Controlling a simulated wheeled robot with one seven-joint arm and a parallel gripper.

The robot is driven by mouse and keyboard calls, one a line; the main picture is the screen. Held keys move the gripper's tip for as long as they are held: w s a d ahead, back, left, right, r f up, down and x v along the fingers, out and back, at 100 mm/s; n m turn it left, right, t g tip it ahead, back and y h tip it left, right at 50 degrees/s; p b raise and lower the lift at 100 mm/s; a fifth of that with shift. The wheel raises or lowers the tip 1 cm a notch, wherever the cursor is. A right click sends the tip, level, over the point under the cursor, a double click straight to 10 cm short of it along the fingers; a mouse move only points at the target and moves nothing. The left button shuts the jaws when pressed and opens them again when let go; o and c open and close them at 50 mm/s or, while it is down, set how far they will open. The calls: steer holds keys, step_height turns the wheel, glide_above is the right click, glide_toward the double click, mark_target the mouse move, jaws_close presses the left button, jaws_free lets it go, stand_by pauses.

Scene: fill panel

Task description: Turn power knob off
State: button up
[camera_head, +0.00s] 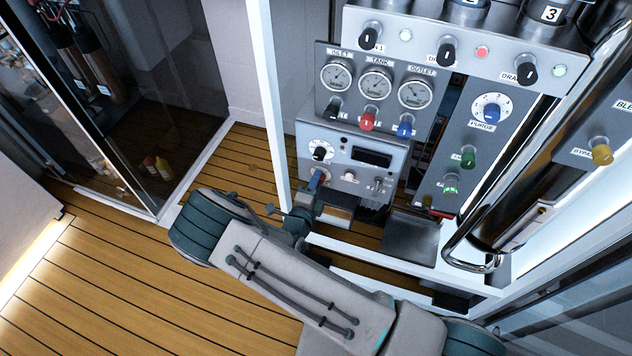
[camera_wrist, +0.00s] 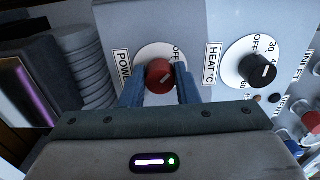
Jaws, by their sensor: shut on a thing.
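The red power knob (camera_wrist: 159,76) sits on a round white dial on a grey panel in the wrist view. The word POWER is printed to its left, and OFF is printed at the dial's upper right. A short pale mark on the knob slants up to the right; its exact setting is hard to tell. My gripper (camera_wrist: 160,88) has its two blue fingers shut on the knob, one on each side. In the head view my gripper (camera_head: 318,180) is at the lower left of the control panel (camera_head: 345,140), and its fingers mostly hide the knob.
The black heat knob (camera_wrist: 262,70) is close on the right of the power knob. In the head view, gauges (camera_head: 376,84) and coloured valve knobs stand above. A purge dial (camera_head: 491,110) and a thick metal pipe (camera_head: 480,225) are to the right. Open wooden floor lies left.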

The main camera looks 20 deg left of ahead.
steer(key=o, duration=1)
steer(key=shift+s, duration=0.1)
steer(key=s, duration=0.4)
steer(key=s+b, duration=0.1)
steer(key=s, duration=0.4)
steer(key=s+a, duration=0.1)
steer(key=s, duration=0.3)
steer(key=shift+s, duration=0.35)
steer(key=w+d+r+m+g+h, duration=0.2)
steer(key=d+r+m+g+h, duration=0.45)
steer(key=d+m, duration=0.6)
steer(key=w+d+r+m+g+h, duration=0.25)
steer(key=d+r+m+g, duration=0.65)
steer(key=m, duration=0.6)
steer(key=s+d+r+m+y, duration=0.3)
steer(key=r+m, duration=0.2)
steer(key=m, duration=0.3)
steer(key=s+d+r+m+y+p, duration=0.1)
steer(key=s+d+r+m+y, duration=0.2)
steer(key=m, duration=0.6)
steer(key=s+d+r+m+y, duration=0.3)
steer(key=s+r+m+y, duration=0.1)
steer(key=r+m, duration=0.4)
steer(key=shift+d+m+y, duration=0.2)
steer(key=shift+m+y, duration=0.1)
steer(key=shift+m, duration=0.15)
